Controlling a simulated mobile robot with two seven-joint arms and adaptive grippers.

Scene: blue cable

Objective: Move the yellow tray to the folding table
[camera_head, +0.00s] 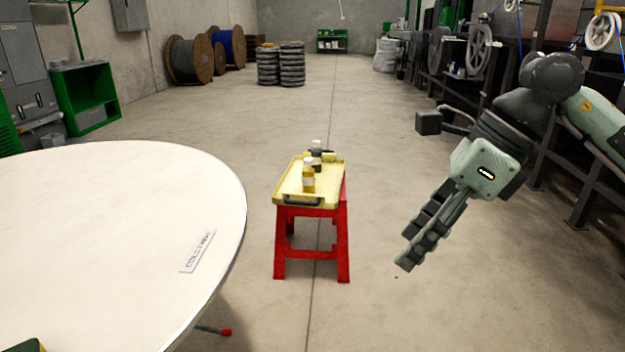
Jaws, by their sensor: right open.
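The yellow tray (288,188) rests on a red stool (342,230) in the middle of the view. A dark handle shows on its near side. A yellow bottle with a white cap (308,180) stands on it, with a dark bottle (316,155) behind. Other small items at its back are partly hidden. The folding table (110,220) looks like the large round white one at the left, with a printed label (198,252) near its edge. My right gripper (409,247) is open and empty, pointing down in the air right of the stool, apart from the tray.
A floor gap separates table and stool. Racks with machines (560,150) line the right side. Cable reels (190,60), stacked dark coils (280,64) and a green cabinet (85,98) stand farther back. A green-and-yellow item (25,346) is cut off at bottom left.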

